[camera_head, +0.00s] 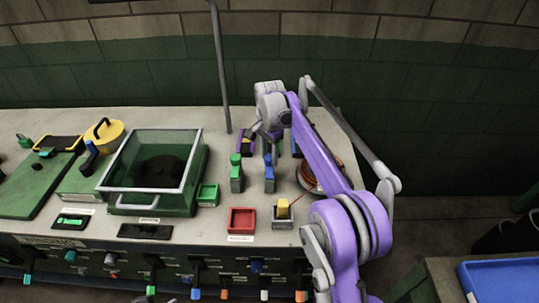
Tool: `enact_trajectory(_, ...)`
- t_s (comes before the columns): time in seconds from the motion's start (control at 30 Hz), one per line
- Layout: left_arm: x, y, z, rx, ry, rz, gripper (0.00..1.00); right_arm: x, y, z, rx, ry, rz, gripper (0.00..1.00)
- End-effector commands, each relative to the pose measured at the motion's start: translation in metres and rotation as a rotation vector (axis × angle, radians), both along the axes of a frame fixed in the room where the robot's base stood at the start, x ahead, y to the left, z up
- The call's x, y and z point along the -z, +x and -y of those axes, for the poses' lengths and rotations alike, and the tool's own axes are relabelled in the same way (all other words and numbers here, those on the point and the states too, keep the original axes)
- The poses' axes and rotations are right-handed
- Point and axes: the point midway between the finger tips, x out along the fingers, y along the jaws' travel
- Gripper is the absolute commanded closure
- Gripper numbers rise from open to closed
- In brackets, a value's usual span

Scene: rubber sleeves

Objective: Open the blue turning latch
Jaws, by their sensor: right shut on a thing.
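A blue upright piece (269,172) on a grey base, which looks like the blue turning latch, stands on the bench right of the middle. A similar green piece (236,172) stands just left of it. My right gripper (268,139) reaches in from the right on its purple arm, pointing down at the blue piece's top. It appears shut on that piece, though the fingertips are small and the exact contact is unclear. My left gripper is not in view.
A clear-lidded green box (117,204) stands left, near a yellow round item (104,134). A thin grey pole (220,70) rises behind. A blue tray (502,281) is at lower right.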

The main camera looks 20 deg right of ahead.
Motion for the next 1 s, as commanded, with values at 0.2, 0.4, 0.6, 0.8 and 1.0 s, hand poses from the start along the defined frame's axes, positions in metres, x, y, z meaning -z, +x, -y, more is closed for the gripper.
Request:
enact_trajectory(0.2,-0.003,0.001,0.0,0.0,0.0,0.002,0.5,-0.001,0.0,0.0,-0.069,0.0,0.0,1.0)
enact_trajectory(0.4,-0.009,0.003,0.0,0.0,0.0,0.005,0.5,-0.001,0.0,0.0,-0.209,0.0,0.0,1.0)
enact_trajectory(0.6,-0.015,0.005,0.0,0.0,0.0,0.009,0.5,-0.001,0.0,0.0,-0.394,0.0,0.0,1.0)
enact_trajectory(0.8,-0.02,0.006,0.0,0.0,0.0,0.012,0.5,-0.001,0.0,0.0,-0.585,0.0,0.0,1.0)
enact_trajectory(1.0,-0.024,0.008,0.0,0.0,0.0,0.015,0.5,-0.001,0.0,0.0,-0.775,0.0,0.0,1.0)
